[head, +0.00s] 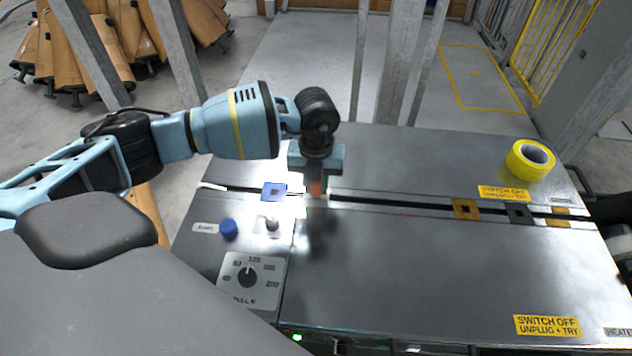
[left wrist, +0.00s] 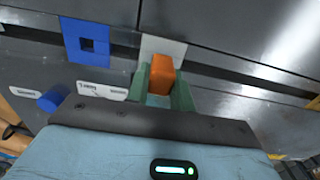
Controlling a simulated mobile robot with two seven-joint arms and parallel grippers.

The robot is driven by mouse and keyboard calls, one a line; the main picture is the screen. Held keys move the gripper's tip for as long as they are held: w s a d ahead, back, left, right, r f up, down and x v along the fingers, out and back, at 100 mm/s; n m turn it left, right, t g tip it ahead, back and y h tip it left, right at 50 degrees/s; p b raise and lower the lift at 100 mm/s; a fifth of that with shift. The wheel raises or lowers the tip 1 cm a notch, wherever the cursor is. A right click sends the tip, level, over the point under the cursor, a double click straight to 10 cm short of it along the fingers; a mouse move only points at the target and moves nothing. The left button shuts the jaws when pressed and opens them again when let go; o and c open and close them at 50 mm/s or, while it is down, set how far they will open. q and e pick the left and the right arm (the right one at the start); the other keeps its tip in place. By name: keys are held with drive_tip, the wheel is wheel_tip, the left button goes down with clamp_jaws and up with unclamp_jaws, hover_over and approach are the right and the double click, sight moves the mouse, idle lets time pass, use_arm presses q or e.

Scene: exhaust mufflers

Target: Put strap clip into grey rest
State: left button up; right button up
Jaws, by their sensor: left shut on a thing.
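The strap clip, an orange block (head: 316,188), is held between the fingertips of my left gripper (head: 317,172). It also shows in the left wrist view (left wrist: 161,73), upright between the two green fingers. The grey rest, a pale grey square plate (left wrist: 174,46), lies just beyond and partly under the clip in the wrist view. The clip and fingers cover its middle, so I cannot tell whether the clip is in its opening or above it. My right gripper is not in view.
A blue plate with a square hole (head: 274,192) lies left of the clip along the bench slot. Ochre (head: 466,209) and dark (head: 518,213) plates lie further right. A blue knob (head: 229,228), a dial (head: 247,277) and a yellow tape roll (head: 530,161) stand on the bench.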

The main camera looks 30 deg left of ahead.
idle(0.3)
use_arm(q)
drive_tip(key=shift+f, duration=0.45)
idle(0.4)
drive_tip(key=o, duration=1)
drive_tip(key=shift+r, duration=0.1)
wheel_tip(320, 180, up, 8)
drive_tip(key=shift+f+p, duration=0.2)
drive_tip(key=shift+p, duration=0.15)
